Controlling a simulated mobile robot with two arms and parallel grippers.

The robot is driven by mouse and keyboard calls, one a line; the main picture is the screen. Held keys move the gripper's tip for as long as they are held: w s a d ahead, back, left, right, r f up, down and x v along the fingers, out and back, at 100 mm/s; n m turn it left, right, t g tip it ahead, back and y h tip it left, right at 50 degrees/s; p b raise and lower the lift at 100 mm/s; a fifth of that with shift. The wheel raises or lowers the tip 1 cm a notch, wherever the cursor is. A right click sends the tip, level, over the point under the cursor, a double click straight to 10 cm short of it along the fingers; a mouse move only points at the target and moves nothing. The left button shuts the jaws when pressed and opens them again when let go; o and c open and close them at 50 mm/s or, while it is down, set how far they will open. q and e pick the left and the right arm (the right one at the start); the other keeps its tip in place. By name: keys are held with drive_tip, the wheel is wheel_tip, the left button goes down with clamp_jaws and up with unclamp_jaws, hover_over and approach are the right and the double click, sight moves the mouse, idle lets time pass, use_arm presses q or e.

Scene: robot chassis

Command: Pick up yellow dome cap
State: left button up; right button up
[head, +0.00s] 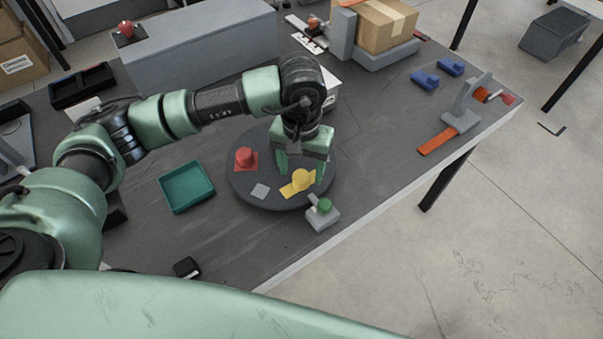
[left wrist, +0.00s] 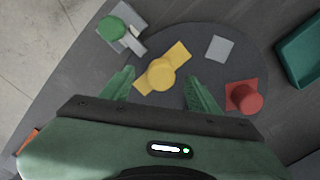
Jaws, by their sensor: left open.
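In the left wrist view the cap (left wrist: 161,74) shows between and slightly beyond the two spread fingertips (left wrist: 158,82). I cannot tell whether the fingers are at the cap's height. Nothing is held. My right gripper is not in view.
A red cap (head: 244,156) on a red square and a grey square (head: 260,191) share the turntable. A grey block with a green knob (head: 323,212) stands close at its front right. A teal tray (head: 187,187) lies to the left. Blue parts (head: 425,79) lie farther right.

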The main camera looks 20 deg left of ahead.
use_arm(q)
wheel_tip(320, 180, down, 3)
drive_tip(key=shift+w+a+r, duration=0.1)
clamp_jaws()
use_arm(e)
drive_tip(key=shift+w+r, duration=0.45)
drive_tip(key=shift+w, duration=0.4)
use_arm(q)
drive_tip(key=shift+r, duration=0.1)
